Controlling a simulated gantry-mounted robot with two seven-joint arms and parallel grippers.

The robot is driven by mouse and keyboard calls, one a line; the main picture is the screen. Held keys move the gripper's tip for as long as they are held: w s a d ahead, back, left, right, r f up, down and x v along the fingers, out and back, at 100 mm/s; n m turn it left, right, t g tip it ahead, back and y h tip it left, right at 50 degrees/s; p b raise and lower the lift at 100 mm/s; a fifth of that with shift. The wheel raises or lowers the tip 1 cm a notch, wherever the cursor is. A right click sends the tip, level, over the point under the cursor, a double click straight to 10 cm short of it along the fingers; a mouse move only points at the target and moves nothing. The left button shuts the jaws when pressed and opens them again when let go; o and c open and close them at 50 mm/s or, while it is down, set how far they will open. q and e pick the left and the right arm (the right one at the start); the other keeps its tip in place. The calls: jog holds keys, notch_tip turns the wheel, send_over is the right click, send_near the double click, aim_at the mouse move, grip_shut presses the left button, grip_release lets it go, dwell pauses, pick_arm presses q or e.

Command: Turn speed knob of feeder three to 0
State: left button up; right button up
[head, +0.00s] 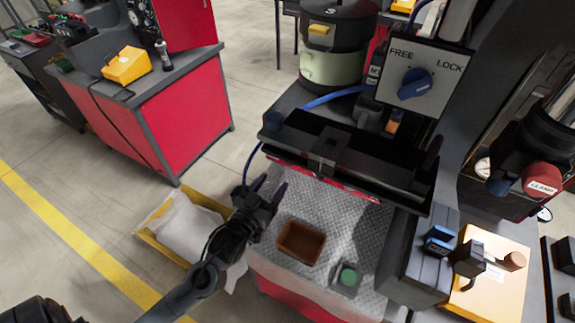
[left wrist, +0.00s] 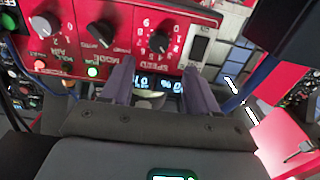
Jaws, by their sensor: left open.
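In the left wrist view a red control panel (left wrist: 125,14) fills the top, its lettering upside down. A black knob with a ring of white digits, the speed knob (left wrist: 159,42), sits on its right part. Its exact setting is too small to read. My left gripper (left wrist: 160,74) is open and empty, its two fingers pointing at the panel below the speed knob and apart from it in the picture. In the head view the left gripper (head: 269,187) is at the left front of the black feeder unit (head: 350,155); the panel's knobs are hidden there. The feeder's number cannot be read.
Beside the speed knob are a black mode knob (left wrist: 100,34), a grey main knob (left wrist: 43,25), a dark rocker switch (left wrist: 199,44) and a lit blue display (left wrist: 158,84). A brown tray (head: 301,243) and a blue FREE/LOCK knob (head: 414,83) are in the head view.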

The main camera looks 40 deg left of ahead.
pick_arm(q)
jog(key=w+a, duration=0.1)
jog(key=w, duration=0.7)
jog(key=shift+w+a+b, duration=0.15)
jog(key=shift+a+b, duration=0.05)
jog(key=shift+b, duration=0.15)
pick_arm(e)
jog(key=shift+w+d+f, duration=0.2)
jog(key=shift+w+f, duration=0.05)
jog(key=shift+w, duration=0.2)
pick_arm(q)
jog(key=c, duration=1)
jog(key=n+p, duration=1.4)
jog(key=n, duration=0.4)
jog(key=shift+a+p, duration=0.15)
jog(key=shift+p, duration=0.2)
jog(key=shift+c, duration=0.2)
pick_arm(e)
notch_tip(320, 180, up, 15)
jog(key=shift+f, duration=0.15)
pick_arm(q)
jog(key=shift+f, duration=0.1)
